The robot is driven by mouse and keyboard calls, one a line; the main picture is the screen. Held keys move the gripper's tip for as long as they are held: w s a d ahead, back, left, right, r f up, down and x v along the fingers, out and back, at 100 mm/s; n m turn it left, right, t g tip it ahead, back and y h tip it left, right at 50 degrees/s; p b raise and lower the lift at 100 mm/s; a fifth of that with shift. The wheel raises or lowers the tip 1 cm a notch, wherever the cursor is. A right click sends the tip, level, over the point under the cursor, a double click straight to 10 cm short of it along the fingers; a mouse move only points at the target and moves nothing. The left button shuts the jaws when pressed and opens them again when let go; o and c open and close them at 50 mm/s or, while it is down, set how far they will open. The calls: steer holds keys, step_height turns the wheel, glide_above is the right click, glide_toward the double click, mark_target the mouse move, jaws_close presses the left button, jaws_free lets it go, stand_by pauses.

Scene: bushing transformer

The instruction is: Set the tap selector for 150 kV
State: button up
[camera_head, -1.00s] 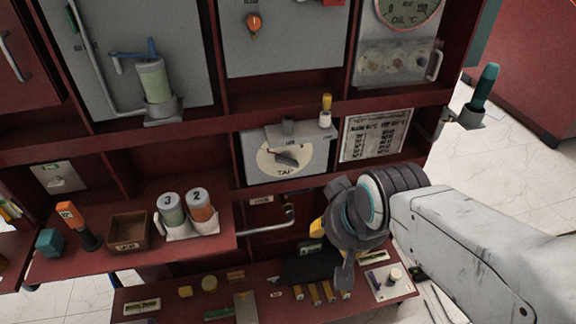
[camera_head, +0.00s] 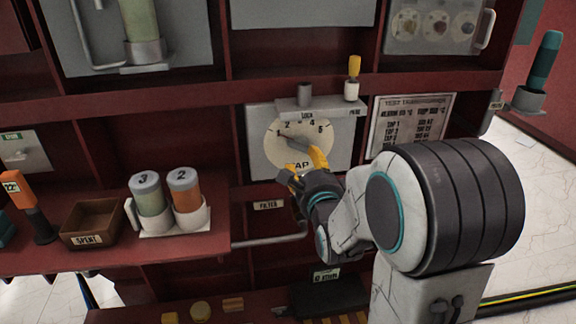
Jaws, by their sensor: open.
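The tap selector (camera_head: 268,165) is a pale round dial on a grey panel, marked TAP, with numbers around its upper edge. Its dark pointer (camera_head: 289,139) slants up-left, seemingly toward 1. My gripper (camera_head: 306,170), with yellow fingertips, is open and empty at the dial's lower right. One finger overlaps the dial's edge in the picture; I cannot tell if it touches. A grey post (camera_head: 305,95) stands on the ledge above the dial by a LOCK label. The rating plate (camera_head: 412,122), headed TEST TRANSFORMER, lists tap rows; its values are too blurred to read surely.
A yellow-topped pin (camera_head: 354,68) stands in a white holder right of the post. Canisters 3 (camera_head: 149,196) and 2 (camera_head: 186,192), and a SPENT box (camera_head: 92,222), sit on the left shelf. Red shelf edges frame the dial bay.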

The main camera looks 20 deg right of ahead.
mark_target(298, 150)
steer(key=shift+w+d+f+m+t+p, duration=0.1)
steer(key=shift+w+m+t+p, duration=0.1)
steer(key=shift+w+m, duration=0.2)
steer(key=shift+w+d+f+m+t+p, duration=0.1)
steer(key=shift+w+m+t+p, duration=0.15)
steer(key=shift+w, duration=0.25)
steer(key=shift+w+d+p, duration=0.1)
steer(key=shift+w+p, duration=0.7)
steer(key=shift+p, duration=0.35)
steer(key=shift+w+d+f, duration=0.1)
steer(key=shift+w+d, duration=0.15)
steer(key=shift+w, duration=0.95)
steer(key=shift+w+d+f, duration=0.1)
steer(key=shift+w+d, duration=0.1)
steer(key=shift+w, duration=0.95)
jaws_close()
steer(key=shift+b, duration=0.3)
